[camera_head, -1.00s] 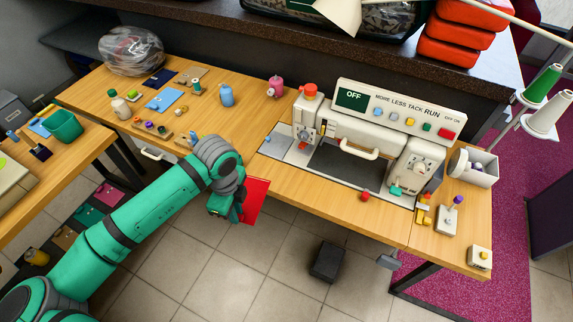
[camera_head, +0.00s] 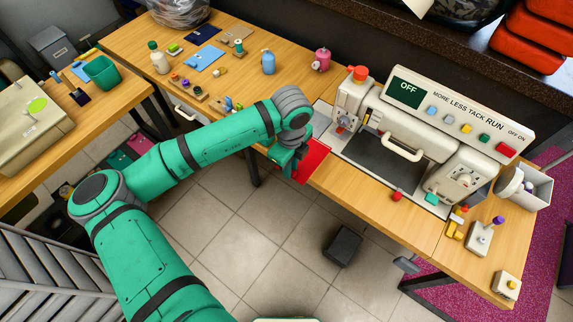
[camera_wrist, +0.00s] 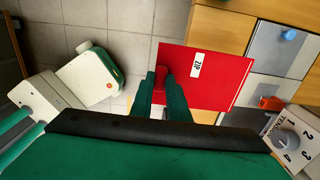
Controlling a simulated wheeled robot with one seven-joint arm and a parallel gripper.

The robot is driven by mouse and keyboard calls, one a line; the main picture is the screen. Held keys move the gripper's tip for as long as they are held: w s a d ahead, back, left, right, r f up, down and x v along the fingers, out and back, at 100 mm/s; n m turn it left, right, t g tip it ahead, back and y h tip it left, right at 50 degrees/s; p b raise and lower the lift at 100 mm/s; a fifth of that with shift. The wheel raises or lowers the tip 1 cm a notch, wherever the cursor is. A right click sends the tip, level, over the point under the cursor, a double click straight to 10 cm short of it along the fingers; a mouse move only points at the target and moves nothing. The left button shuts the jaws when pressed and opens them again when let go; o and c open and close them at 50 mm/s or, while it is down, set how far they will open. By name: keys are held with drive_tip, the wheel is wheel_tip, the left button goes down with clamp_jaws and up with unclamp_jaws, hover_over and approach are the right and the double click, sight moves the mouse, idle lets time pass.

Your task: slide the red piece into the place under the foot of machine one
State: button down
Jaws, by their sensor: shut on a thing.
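The red piece (camera_head: 314,160) is a flat red sheet held level by my gripper (camera_head: 292,168) at the table's front edge, left of the machine. In the wrist view the red piece (camera_wrist: 215,80) carries a white label reading "ZIP". The fingers of my gripper (camera_wrist: 163,85) are shut on its near left edge. The machine (camera_head: 420,130) is white, with a panel reading "OFF". Its left head (camera_head: 349,105) stands above a grey plate, to the right of the red piece. The place under its foot is too small to make out.
A dark bed (camera_head: 388,155) lies between the machine's two heads. A red knob (camera_head: 396,196) sits at the table's front edge. A pink bottle (camera_head: 322,60) and blue bottle (camera_head: 268,63) stand behind my gripper. A black pedal (camera_head: 343,246) is on the floor.

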sight(313, 143)
drive_tip(key=shift+w+a+f, duration=0.1)
drive_tip(key=shift+a+f, duration=0.05)
drive_tip(key=shift+f, duration=1.15)
drive_tip(key=shift+a+f, duration=0.1)
drive_tip(key=shift+f, duration=1.2)
drive_tip(key=shift+w, duration=0.1)
drive_tip(key=shift+w+d+f, duration=0.1)
drive_tip(key=shift+w+d, duration=0.65)
drive_tip(key=shift+w, duration=0.2)
drive_tip(key=shift+w+d+f, duration=0.1)
drive_tip(key=shift+w+d, duration=0.65)
drive_tip(key=shift+w, duration=0.2)
drive_tip(key=shift+w+d, duration=0.1)
drive_tip(key=shift+w, duration=0.05)
drive_tip(key=shift+w+d, duration=0.7)
drive_tip(key=shift+w, duration=0.25)
drive_tip(key=shift+w+d, duration=0.7)
drive_tip(key=shift+w, duration=0.25)
drive_tip(key=shift+w+d, duration=0.1)
drive_tip(key=shift+w+d, duration=0.75)
drive_tip(key=shift+w, duration=0.35)
